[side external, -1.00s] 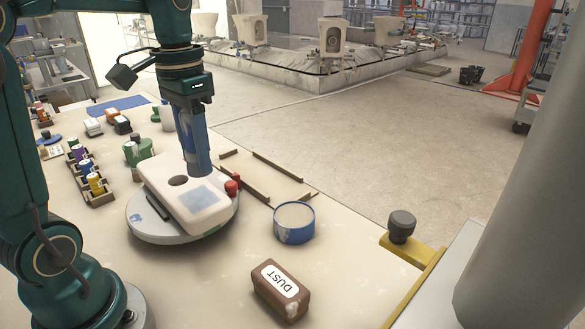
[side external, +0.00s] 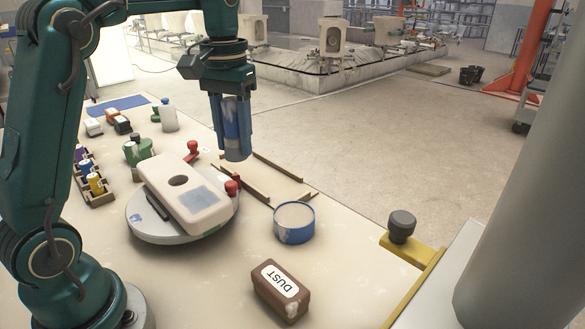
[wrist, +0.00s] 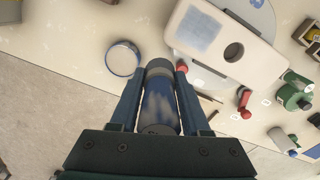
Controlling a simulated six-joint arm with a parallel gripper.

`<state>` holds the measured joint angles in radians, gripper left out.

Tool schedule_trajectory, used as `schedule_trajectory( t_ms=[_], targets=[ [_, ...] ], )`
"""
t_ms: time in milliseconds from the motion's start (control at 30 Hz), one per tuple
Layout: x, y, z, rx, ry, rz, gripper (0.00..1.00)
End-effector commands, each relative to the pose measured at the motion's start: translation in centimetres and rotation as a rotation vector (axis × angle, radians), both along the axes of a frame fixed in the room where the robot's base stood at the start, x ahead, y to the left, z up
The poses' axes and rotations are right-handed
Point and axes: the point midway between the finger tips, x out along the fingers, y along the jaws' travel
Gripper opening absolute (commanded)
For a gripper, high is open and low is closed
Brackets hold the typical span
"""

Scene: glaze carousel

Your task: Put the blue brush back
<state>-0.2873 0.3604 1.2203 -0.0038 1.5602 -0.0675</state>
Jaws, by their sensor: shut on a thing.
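My gripper (side external: 233,150) is shut on the blue brush (side external: 231,118), a thick blue cylinder with pale smears. The brush also shows between the fingers in the wrist view (wrist: 160,105), with a grey end; no bristles can be made out. My gripper is raised above the bench, near the wooden strips (side external: 246,184) and to the right of the pale basin-shaped piece (side external: 205,209). That piece lies on a round grey turntable (side external: 150,232).
A blue-banded round tub (side external: 294,234) stands right of the turntable; a brown DUST block (side external: 282,291) lies in front. Red knobs (side external: 232,187) stand by the turntable. Bottles in a wooden rack (side external: 96,186) and a green pot (side external: 137,151) are at left.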

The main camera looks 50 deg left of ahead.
Motion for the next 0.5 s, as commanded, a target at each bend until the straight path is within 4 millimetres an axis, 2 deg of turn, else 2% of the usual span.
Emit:
schedule_trajectory(
  t_ms=[33, 200, 333, 500],
  targets=[
    [1.3, -0.7, -0.7, -0.001, 0.003, 0.01, 0.0],
    [4.6, -3.1, -2.9, -0.001, 0.003, 0.036, 0.0],
    [5.9, -5.3, -5.0, -0.002, 0.005, 0.001, 0.0],
    [6.1, -6.6, -6.4, -0.002, -0.001, -0.035, 0.0]
  ],
)
